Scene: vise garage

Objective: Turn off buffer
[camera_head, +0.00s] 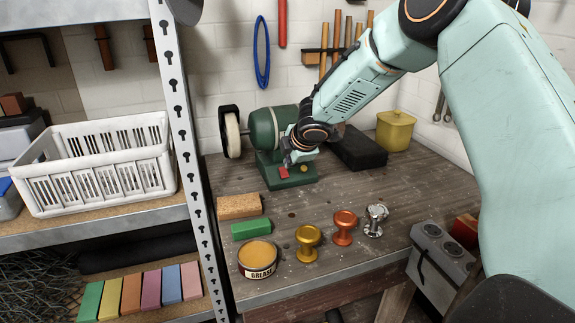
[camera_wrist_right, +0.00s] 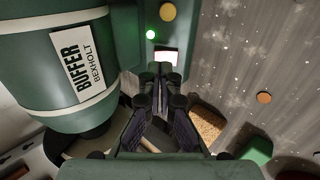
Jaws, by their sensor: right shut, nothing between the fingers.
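The green buffer (camera_head: 262,132) stands on the workbench, with a pale wheel (camera_head: 232,135) on its left. A red switch (camera_head: 283,173) and a yellow button (camera_head: 304,168) are on its base. My right gripper (camera_head: 288,161) is shut and empty, just above the red switch. In the right wrist view, the shut fingertips (camera_wrist_right: 161,72) are at the near edge of the switch (camera_wrist_right: 166,56), which looks white and red there. Whether they touch it I cannot tell. A green light (camera_wrist_right: 151,34) glows beside the switch. My left gripper is not in view.
A cork block (camera_head: 240,206), a green bar (camera_head: 251,229), a grease tin (camera_head: 257,258) and several metal knobs (camera_head: 308,243) stand in front on the workbench (camera_head: 400,190). A black block (camera_head: 358,148) and a yellow pot (camera_head: 395,130) are right of the buffer. A metal shelf post (camera_head: 180,120) rises at left.

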